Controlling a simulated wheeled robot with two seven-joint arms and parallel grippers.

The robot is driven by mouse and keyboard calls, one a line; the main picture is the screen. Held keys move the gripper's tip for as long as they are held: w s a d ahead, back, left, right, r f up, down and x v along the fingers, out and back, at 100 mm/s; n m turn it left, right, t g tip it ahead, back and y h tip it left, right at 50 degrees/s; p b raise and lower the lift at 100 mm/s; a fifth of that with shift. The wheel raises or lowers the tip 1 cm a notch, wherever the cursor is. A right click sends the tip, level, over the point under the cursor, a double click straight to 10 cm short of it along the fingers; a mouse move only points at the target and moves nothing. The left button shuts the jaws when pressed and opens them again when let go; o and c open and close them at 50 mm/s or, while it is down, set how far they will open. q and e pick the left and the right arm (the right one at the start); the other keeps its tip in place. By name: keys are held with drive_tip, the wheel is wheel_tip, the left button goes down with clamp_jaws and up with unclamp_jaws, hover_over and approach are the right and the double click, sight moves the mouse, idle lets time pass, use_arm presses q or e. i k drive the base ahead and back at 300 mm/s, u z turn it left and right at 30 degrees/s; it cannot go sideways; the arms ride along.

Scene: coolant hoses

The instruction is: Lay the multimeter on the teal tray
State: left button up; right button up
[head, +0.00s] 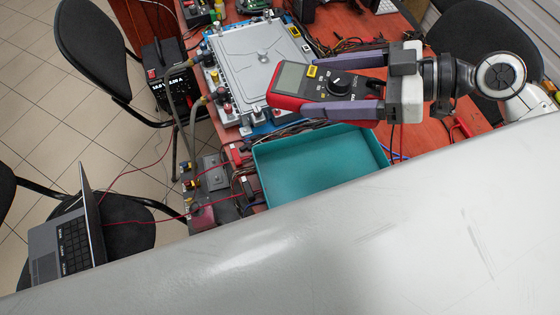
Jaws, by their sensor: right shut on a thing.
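The multimeter (318,86) is red and dark grey with a pale screen and a round dial. My right gripper (340,84) is shut on it, with one purple-grey finger along each long side. It is held roughly level, screen end to the left. The teal tray (265,165) lies on the table below it in the picture, with an empty floor where visible. Its lower right part is hidden behind a large white surface. The multimeter's lower edge sits just above the tray's far rim in the picture. My left gripper is not in the view.
A silver metal unit (257,60) with hose fittings stands behind the tray, left of the multimeter. Cables and small connector blocks (208,178) lie left of the tray. A laptop (72,240) rests on a chair at the lower left. Tangled leads (345,46) lie at the back.

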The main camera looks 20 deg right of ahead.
sight(334, 172)
drive_tip(key=u, duration=2.5)
drive_tip(key=k, duration=1.85)
drive_tip(key=z, duration=0.9)
